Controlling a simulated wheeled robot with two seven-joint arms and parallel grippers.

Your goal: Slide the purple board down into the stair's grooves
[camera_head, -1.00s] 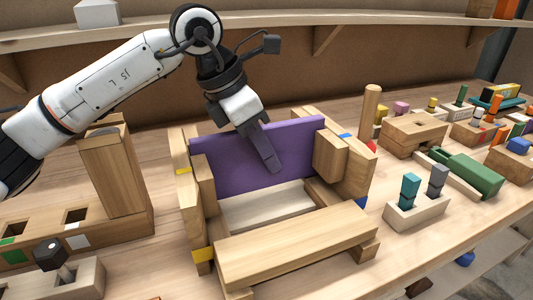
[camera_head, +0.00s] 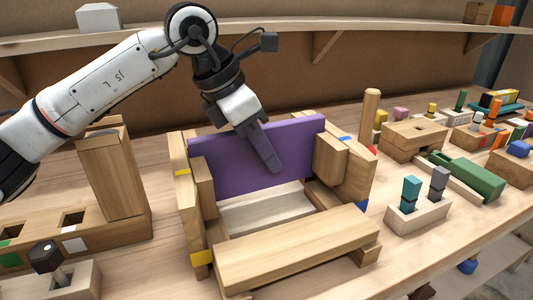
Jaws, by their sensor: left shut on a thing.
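The purple board (camera_head: 222,164) stands upright between the two side walls of the wooden stair (camera_head: 300,249), toward its back. Its left end meets the left side wall and its right end meets the right side wall (camera_head: 357,172). A pale panel (camera_head: 265,208) lies low in front of it. My left gripper (camera_head: 268,160) comes down from above and is shut on the board near its middle, with one finger showing on the front face. The other finger is hidden behind the board. The grooves and the board's lower edge are hard to make out. My right gripper is not in view.
A tall wooden block (camera_head: 112,175) stands in a socketed base to the left. A tray with teal and grey pegs (camera_head: 418,214) and a green piece (camera_head: 468,176) lie to the right. A shelf (camera_head: 380,28) runs along the back wall.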

